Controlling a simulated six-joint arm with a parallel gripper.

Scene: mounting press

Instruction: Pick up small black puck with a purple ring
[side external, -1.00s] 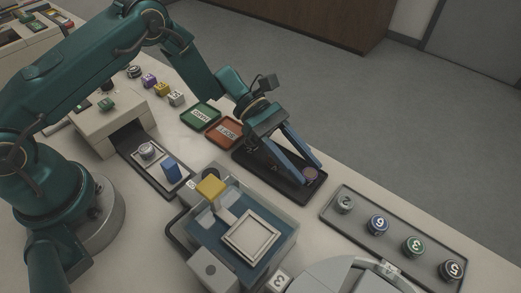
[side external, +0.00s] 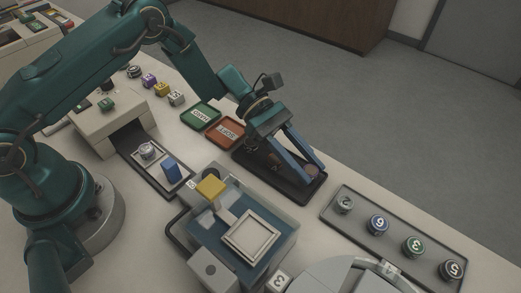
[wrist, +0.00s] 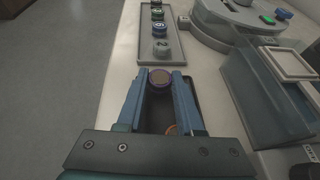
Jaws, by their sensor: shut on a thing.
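The small black puck with a purple ring (wrist: 160,78) sits between the tips of my gripper (wrist: 160,82) in the wrist view, its top face showing brownish inside the ring. In the side view the puck (side external: 312,170) is partly hidden by the blue fingers of my gripper (side external: 312,174). My gripper is shut on it at the right end of the black tray (side external: 285,190). I cannot tell whether the puck still touches the tray.
A grey tray (side external: 338,213) with several numbered pucks lies to the right. A press with a clear-walled box (side external: 286,238) stands in front. Green (side external: 201,116) and orange (side external: 225,132) labelled trays lie behind left. A blue block (side external: 170,170) sits in a dark channel.

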